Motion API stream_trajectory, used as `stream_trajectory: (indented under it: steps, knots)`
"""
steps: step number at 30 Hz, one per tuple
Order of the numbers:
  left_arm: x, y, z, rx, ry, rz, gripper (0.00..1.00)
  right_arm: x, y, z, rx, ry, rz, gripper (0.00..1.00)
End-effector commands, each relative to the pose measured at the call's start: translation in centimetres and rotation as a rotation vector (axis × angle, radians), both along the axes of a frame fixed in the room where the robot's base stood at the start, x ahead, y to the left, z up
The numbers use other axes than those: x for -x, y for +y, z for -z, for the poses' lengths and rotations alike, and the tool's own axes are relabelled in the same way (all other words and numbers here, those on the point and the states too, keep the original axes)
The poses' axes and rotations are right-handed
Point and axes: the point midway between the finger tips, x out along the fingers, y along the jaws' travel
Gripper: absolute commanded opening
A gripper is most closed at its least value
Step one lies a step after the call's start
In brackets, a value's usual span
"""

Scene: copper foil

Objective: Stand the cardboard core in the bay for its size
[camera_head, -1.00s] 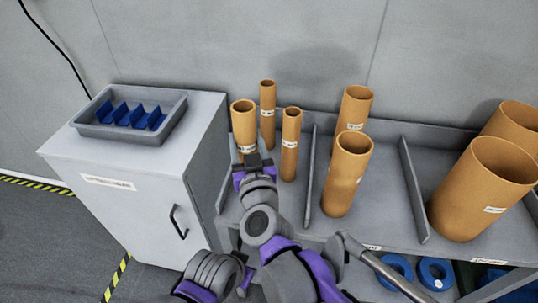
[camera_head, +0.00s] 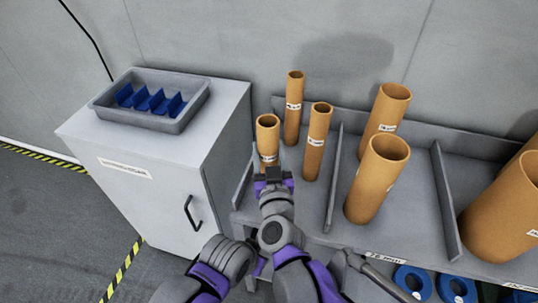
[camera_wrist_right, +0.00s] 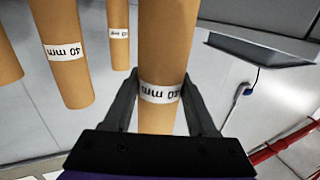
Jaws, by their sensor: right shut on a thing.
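The held cardboard core (camera_head: 267,133) is a brown tube, upright or nearly so, at the left end of the shelf, beside two other slim cores. My right gripper (camera_head: 272,172) is shut around it from the front. The leftmost bay (camera_head: 306,190) lies between low grey dividers. My left gripper is not in view.
Two slim cores (camera_head: 294,105) (camera_head: 318,145) stand in the left bay, close by. A grey divider (camera_head: 333,178) separates them from wider cores (camera_head: 377,180) in the middle bay. Very wide cores (camera_head: 505,210) stand at right. A cabinet (camera_head: 150,150) with a grey tray (camera_head: 185,118) stands left.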

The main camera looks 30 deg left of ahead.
Motion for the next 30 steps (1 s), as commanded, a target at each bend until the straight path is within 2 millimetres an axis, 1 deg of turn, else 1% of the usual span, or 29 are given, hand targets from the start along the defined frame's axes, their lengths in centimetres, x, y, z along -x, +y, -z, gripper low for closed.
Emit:
stream_trajectory:
  steps: [1, 3, 9, 13, 14, 18, 19, 26, 29, 30]
  knots:
    - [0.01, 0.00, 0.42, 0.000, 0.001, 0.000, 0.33, -0.04, 0.00, 0.93, 0.001, 0.001, 0.000, 0.00]
    - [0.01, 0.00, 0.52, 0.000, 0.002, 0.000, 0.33, -0.02, -0.01, 1.39, 0.001, -0.001, 0.000, 0.00]
    - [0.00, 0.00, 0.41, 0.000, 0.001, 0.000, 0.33, -0.01, -0.02, 1.26, 0.001, -0.001, 0.000, 0.00]
    - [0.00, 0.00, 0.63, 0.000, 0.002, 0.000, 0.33, -0.01, -0.02, 1.61, 0.001, -0.001, 0.000, 0.00]
    - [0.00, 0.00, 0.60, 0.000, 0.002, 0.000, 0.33, -0.01, -0.02, 1.59, 0.001, -0.001, 0.000, 0.61]
    - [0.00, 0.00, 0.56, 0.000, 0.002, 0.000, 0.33, -0.01, -0.02, 1.53, 0.001, -0.001, 0.000, 0.86]
    - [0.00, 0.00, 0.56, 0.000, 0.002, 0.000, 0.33, -0.01, -0.02, 1.53, 0.001, -0.001, 0.000, 0.87]
    - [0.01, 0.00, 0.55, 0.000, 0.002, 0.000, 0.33, 0.00, -0.02, 1.50, 0.001, -0.001, 0.000, 0.87]
    - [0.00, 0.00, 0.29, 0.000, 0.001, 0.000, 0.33, 0.00, -0.03, 1.08, 0.001, -0.001, 0.000, 0.87]
    - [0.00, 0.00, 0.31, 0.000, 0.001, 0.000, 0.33, 0.34, -0.25, 1.15, 0.000, 0.000, 0.000, 0.87]
